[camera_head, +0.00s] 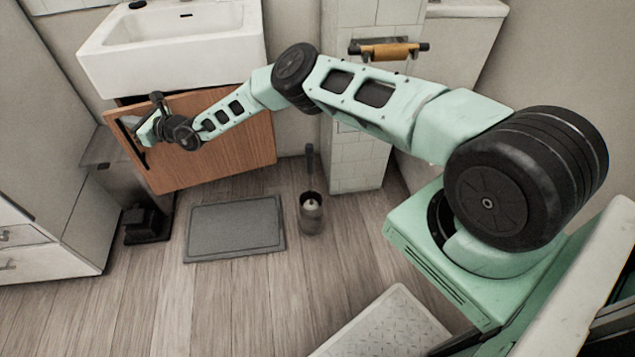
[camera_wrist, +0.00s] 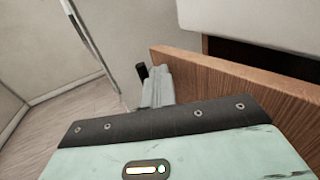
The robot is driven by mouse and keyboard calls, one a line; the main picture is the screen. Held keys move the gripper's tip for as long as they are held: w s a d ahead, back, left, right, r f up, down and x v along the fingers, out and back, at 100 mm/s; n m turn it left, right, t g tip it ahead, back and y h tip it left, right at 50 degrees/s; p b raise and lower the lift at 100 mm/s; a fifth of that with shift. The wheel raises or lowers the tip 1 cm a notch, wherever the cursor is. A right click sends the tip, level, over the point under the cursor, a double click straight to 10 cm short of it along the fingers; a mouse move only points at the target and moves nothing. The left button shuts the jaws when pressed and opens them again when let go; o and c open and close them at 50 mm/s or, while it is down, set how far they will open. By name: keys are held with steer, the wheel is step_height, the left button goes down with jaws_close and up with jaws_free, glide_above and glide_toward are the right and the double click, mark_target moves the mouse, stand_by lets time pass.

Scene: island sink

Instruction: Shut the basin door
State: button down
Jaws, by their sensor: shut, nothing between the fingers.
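The basin door (camera_head: 225,150) is a brown wooden panel below the white basin (camera_head: 175,45). It stands open, with its left end swung out from the cabinet and a dark vertical handle (camera_head: 127,142) near that end. In the wrist view the door (camera_wrist: 225,92) runs along the right, with a dark cabinet gap (camera_wrist: 265,58) behind it. My gripper (camera_head: 146,128) is shut and empty at the left part of the door, close to its upper edge. In the wrist view its fingers (camera_wrist: 157,88) show beside the door's end; I cannot tell whether they touch it.
A grey mat (camera_head: 235,228) and a toilet brush holder (camera_head: 311,212) are on the floor before the cabinet. A bin (camera_head: 148,220) with a black pedal stands left of the door, next to a pale cabinet (camera_head: 50,190). A paper holder (camera_head: 388,50) is on the wall.

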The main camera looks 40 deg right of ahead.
steer(key=shift+w+d+f+m+t+h+b, duration=0.1)
steer(key=shift+w+d+m+t+h+b, duration=0.1)
steer(key=shift+w, duration=0.35)
steer(key=shift+w+d+m+t+h+b, duration=0.1)
steer(key=shift+w+m+h+b, duration=0.1)
steer(key=shift+w, duration=0.3)
steer(key=shift+w+d+f+m+t+h+b, duration=0.1)
steer(key=shift+w+d+h+b, duration=0.1)
steer(key=shift+w, duration=0.35)
steer(key=shift+s, duration=0.15)
